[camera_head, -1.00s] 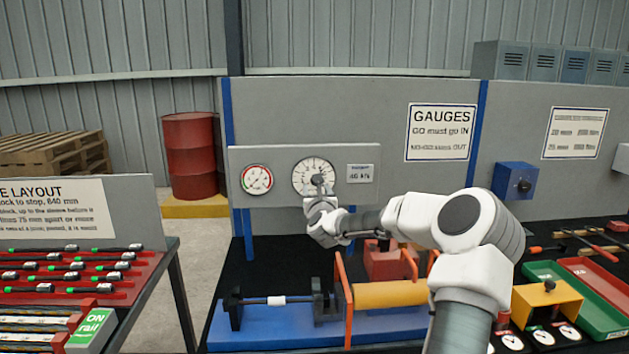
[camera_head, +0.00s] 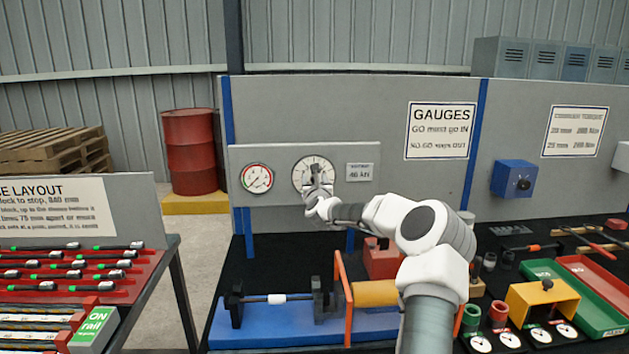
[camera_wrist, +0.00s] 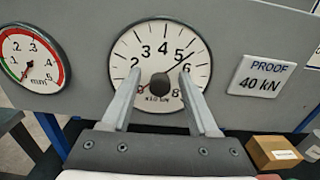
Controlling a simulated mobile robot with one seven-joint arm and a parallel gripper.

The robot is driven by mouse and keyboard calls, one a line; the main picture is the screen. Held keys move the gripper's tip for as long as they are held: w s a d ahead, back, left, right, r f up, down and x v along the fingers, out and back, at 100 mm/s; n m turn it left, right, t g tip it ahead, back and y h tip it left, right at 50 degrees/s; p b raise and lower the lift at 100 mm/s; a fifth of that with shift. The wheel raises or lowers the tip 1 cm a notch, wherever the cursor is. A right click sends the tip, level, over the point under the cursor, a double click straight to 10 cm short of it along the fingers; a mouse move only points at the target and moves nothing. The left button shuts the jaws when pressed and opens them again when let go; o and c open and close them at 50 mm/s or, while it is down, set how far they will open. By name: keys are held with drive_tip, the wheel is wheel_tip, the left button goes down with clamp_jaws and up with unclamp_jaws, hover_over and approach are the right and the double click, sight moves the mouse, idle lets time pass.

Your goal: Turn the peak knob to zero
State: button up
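The large round white dial (camera_wrist: 150,40) is on the grey panel, numbered up to 8. At its centre is a dark round peak knob (camera_wrist: 160,86). A thin black needle (camera_wrist: 190,57) points to the upper right, just past the 5. A short red pointer (camera_wrist: 146,87) runs to the lower left of the knob, its end close to my left finger. In the head view the dial (camera_head: 300,172) is partly covered by my gripper (camera_head: 317,172). In the wrist view my gripper (camera_wrist: 160,76) is open, one finger on each side of the knob, with gaps visible.
A smaller gauge (camera_wrist: 30,60) with a red and green rim is left of the dial. A "PROOF 40 kN" plate (camera_wrist: 264,77) is on its right. Below stands a blue bench rig (camera_head: 270,330) with an orange frame (camera_head: 347,300).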

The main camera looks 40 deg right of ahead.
clamp_jaws()
